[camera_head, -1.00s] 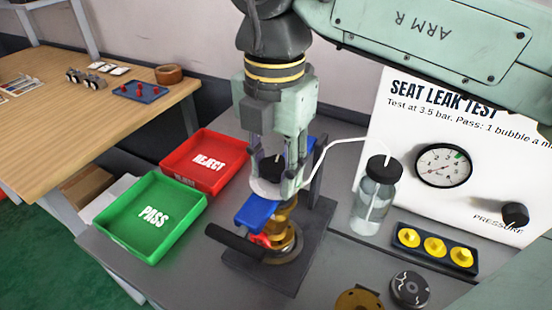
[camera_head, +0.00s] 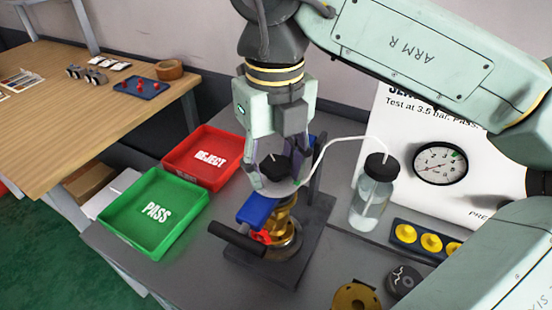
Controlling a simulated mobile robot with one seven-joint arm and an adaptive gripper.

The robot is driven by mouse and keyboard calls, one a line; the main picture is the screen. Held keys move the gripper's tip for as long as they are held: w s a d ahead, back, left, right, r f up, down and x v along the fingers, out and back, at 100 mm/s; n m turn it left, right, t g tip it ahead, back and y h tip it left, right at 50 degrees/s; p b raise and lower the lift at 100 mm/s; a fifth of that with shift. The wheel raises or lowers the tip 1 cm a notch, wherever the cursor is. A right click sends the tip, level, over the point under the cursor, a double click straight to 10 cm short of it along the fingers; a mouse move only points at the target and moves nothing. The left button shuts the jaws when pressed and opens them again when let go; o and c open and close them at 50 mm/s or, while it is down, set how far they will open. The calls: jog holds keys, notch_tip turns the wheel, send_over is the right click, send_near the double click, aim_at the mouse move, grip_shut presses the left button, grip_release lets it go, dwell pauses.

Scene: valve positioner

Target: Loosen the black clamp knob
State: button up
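The black clamp knob (camera_head: 275,166) sits above a pale round disc on top of the valve fixture. A light mark shows on its top. My gripper (camera_head: 276,179) points down over the knob, with one finger on the knob's left and one on its right. The fingers are apart, and small gaps seem to show between them and the knob. Contact on the far side cannot be told. Below the knob is a brass valve (camera_head: 284,226) with a blue part (camera_head: 256,209) and a red handle (camera_head: 262,237) on a dark base plate (camera_head: 268,272).
A green PASS tray (camera_head: 124,240) and a red REJECT tray (camera_head: 178,167) stand to the left. A bottle (camera_head: 372,195) with a white tube from the fixture, a gauge panel (camera_head: 392,122) and a tray of yellow parts (camera_head: 398,244) stand right. A black bar (camera_head: 236,240) juts out in front.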

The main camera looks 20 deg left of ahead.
jog(key=shift+o, duration=0.6)
jog(key=shift+f, duration=0.2)
jog(key=shift+d, duration=0.1)
jog(key=m+b, duration=0.1)
jog(key=m, duration=0.2)
jog(key=shift+f+m, duration=0.1)
jog(key=shift+m, duration=0.2)
jog(key=m+b, duration=0.1)
jog(key=m, duration=0.3)
jog(key=shift+r+m, duration=0.35)
jog(key=shift+m, duration=0.65)
jog(key=m+p, duration=0.1)
jog(key=m, duration=0.3)
jog(key=shift+f, duration=0.1)
jog(key=shift+c, duration=0.4)
